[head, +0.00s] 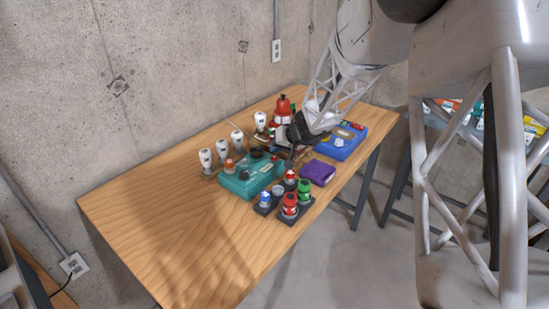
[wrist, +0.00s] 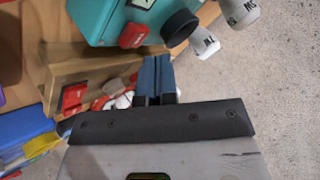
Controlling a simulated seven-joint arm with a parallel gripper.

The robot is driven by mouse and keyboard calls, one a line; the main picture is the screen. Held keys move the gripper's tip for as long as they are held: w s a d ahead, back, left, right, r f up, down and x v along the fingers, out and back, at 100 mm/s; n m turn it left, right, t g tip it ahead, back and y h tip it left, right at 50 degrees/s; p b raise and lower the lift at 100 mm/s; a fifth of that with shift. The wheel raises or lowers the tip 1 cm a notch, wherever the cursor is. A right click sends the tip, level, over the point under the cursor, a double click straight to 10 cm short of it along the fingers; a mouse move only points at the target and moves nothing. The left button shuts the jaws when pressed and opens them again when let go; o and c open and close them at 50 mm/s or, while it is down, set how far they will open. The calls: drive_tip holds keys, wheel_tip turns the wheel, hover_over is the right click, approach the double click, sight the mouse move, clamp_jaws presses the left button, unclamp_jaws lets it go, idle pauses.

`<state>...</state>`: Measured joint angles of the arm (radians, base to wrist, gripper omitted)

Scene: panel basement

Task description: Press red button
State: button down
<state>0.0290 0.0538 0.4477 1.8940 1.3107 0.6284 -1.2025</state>
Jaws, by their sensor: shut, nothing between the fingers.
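Several red things show, and I cannot tell for sure which is the red button. A red round cap (head: 290,200) stands on a dark base (head: 263,209) at the table's front, beside green and blue-white ones. A red piece (wrist: 133,35) sits on the side of the teal box (wrist: 104,18) in the wrist view; the box is also in the head view (head: 241,183). My gripper (head: 291,155) is shut and empty, over the table behind the purple box. In the wrist view its blue fingers (wrist: 155,62) lie together, just below the teal box.
White bulb-like pieces (head: 206,157) line the wall side of the table (head: 150,230). A red device (head: 283,106), a blue box (head: 340,142) and a purple box (head: 318,172) crowd the right half. The table's left half is clear.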

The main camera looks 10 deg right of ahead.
sight(276, 157)
drive_tip(key=shift+f, duration=0.85)
idle(1.6)
drive_tip(key=shift+r, duration=0.1)
idle(0.4)
drive_tip(key=shift+r, duration=0.75)
drive_tip(key=shift+r, duration=0.15)
drive_tip(key=shift+r, duration=2.35)
drive_tip(key=shift+r, duration=0.1)
